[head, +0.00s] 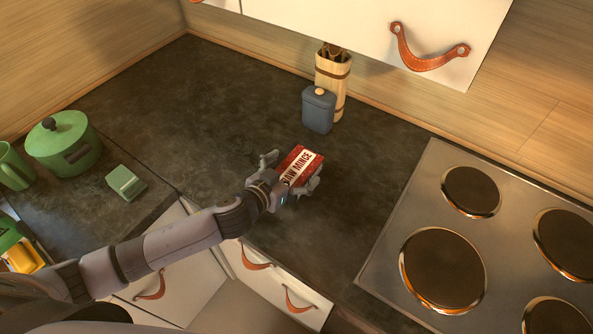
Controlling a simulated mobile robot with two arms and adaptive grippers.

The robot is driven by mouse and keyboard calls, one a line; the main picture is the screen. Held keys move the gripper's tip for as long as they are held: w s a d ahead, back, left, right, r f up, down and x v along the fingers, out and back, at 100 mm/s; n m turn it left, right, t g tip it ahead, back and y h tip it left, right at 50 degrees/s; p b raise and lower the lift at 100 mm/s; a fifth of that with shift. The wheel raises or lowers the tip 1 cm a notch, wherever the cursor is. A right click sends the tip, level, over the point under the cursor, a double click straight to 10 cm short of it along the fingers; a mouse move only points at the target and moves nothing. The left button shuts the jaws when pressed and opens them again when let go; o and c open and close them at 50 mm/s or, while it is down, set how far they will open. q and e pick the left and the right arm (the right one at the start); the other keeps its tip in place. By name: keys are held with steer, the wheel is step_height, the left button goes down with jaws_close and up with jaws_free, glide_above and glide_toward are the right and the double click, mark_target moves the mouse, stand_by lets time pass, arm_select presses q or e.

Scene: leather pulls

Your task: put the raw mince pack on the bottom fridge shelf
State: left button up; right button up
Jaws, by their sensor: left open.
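The raw mince pack (302,160) is a red box with a white label lying on the dark worktop, in the middle of the head view. My left gripper (294,170) is open, with one finger on each side of the pack. I cannot tell whether the fingers touch it. The gripper's palm hides the pack's near end. The fridge and its bottom shelf are not in view. My right gripper is not in view.
A blue-grey canister (318,110) and a wooden utensil holder (333,75) stand behind the pack. A steel hob (400,232) is at the right. A green pot (64,143) and a green box (126,183) stand at the left. The worktop's back left is clear.

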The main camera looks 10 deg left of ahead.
arm_select(q)
steer(key=shift+c, duration=0.3)
steer(key=c, duration=1.7)
